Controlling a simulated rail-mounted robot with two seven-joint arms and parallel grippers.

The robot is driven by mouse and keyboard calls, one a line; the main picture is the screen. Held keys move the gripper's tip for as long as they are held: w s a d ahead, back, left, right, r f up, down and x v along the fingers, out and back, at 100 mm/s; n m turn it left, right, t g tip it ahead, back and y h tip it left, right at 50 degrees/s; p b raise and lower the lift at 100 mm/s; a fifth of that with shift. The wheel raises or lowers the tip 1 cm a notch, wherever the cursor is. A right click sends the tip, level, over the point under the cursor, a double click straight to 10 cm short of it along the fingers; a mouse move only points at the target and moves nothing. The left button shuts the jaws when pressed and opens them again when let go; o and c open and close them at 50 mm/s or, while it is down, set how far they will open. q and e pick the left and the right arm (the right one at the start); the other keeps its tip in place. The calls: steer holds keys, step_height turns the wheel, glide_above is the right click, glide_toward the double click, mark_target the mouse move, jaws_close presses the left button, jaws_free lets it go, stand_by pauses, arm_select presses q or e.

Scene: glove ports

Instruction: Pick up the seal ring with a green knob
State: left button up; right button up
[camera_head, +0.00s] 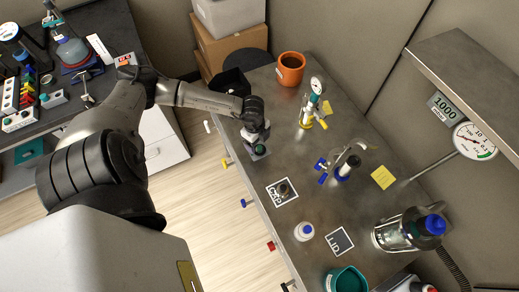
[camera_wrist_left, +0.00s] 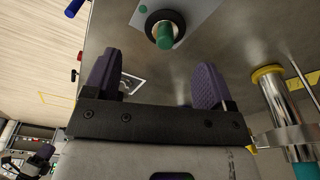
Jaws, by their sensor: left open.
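The seal ring with a green knob (camera_head: 260,149) sits on a light grey square plate near the left edge of the grey worktop. In the left wrist view its green knob (camera_wrist_left: 165,36) stands up from a dark ring, at the top of the picture. My left gripper (camera_head: 257,133) is right by it in the head view and partly covers it. In the left wrist view my left gripper (camera_wrist_left: 156,75) is open, with purple pads wide apart and nothing between them. The knob lies beyond the fingertips, roughly in line with the gap. My right gripper is not in view.
A yellow-and-steel fitting with a gauge (camera_head: 312,105) stands to the right on the worktop, and an orange pot (camera_head: 290,68) behind. A blue-handled valve (camera_head: 345,166), a marked mat (camera_head: 281,194) and a white bottle (camera_head: 303,231) lie nearer. Bare worktop lies between them.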

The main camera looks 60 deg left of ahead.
mark_target(259, 146)
arm_select(q)
steer(key=shift+w+d+f+b, duration=0.1)
steer(key=shift+f+b, duration=0.1)
steer(key=shift+f, duration=0.75)
steer(key=shift+w+a+f+b, duration=0.1)
steer(key=shift+w+f+b, duration=0.05)
steer(key=shift+f, duration=0.8)
steer(key=shift+w+d+f+b, duration=0.1)
steer(key=shift+f+b, duration=0.1)
steer(key=shift+f, duration=0.75)
steer(key=shift+f, duration=0.1)
steer(key=c, duration=1.3)
